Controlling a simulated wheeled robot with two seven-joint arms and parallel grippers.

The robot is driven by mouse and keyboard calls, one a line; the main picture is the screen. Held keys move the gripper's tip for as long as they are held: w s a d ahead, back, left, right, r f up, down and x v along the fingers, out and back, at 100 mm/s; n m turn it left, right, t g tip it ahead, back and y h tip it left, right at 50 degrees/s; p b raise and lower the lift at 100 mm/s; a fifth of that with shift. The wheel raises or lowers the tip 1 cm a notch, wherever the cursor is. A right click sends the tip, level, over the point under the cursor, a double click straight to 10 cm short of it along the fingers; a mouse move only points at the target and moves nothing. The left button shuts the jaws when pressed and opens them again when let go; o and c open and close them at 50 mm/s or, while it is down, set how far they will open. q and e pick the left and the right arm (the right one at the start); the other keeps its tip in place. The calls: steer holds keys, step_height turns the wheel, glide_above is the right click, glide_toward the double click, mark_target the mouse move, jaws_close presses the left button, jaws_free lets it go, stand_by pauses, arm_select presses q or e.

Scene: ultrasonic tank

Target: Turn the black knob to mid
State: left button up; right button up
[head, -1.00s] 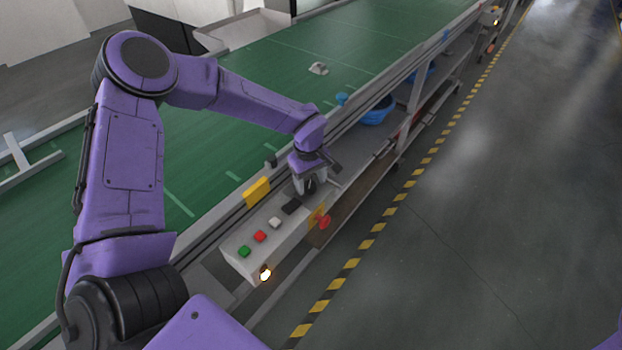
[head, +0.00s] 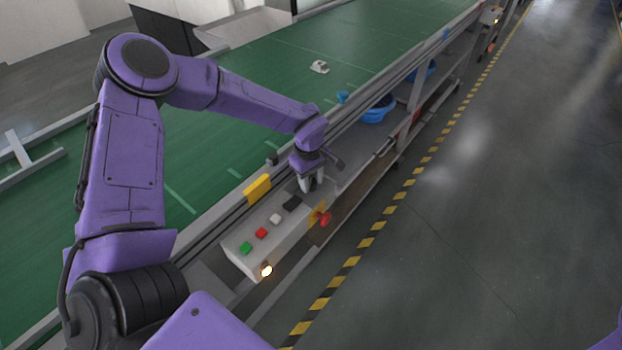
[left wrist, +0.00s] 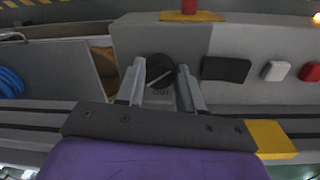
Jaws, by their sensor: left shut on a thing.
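The black knob (left wrist: 161,71) shows in the left wrist view as a round dial with a pale pointer line, on the top face of the grey control box (head: 240,262). My left gripper (left wrist: 160,80) has its two fingers on either side of the knob and is shut on it. In the head view my left gripper (head: 308,186) points down at the far end of the box and hides the knob. The pointer line looks slanted; its exact setting is hard to read. My right gripper is not in view.
On the box are a black rectangular piece (head: 292,203), a white button (head: 276,219), a red button (head: 261,233) and a green button (head: 245,248). A red emergency button (head: 323,218) sticks out from the side. A lit lamp (head: 266,270) is at the near end. The green conveyor (head: 380,40) runs alongside.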

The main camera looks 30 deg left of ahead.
mark_target(312, 183)
arm_select(q)
steer(key=n, duration=0.5)
steer(key=n+b, duration=0.1)
steer(key=n, duration=0.4)
steer(key=shift+w+y, duration=0.15)
steer(key=shift+y, duration=0.15)
steer(key=shift+n, duration=0.3)
steer(key=o, duration=1)
steer(key=shift+o, duration=0.2)
step_height(312, 183, up, 11)
steer(key=b, duration=0.2)
steer(key=shift+s+d+f, duration=0.15)
steer(key=shift+s+f, duration=0.05)
steer(key=shift+s, duration=0.05)
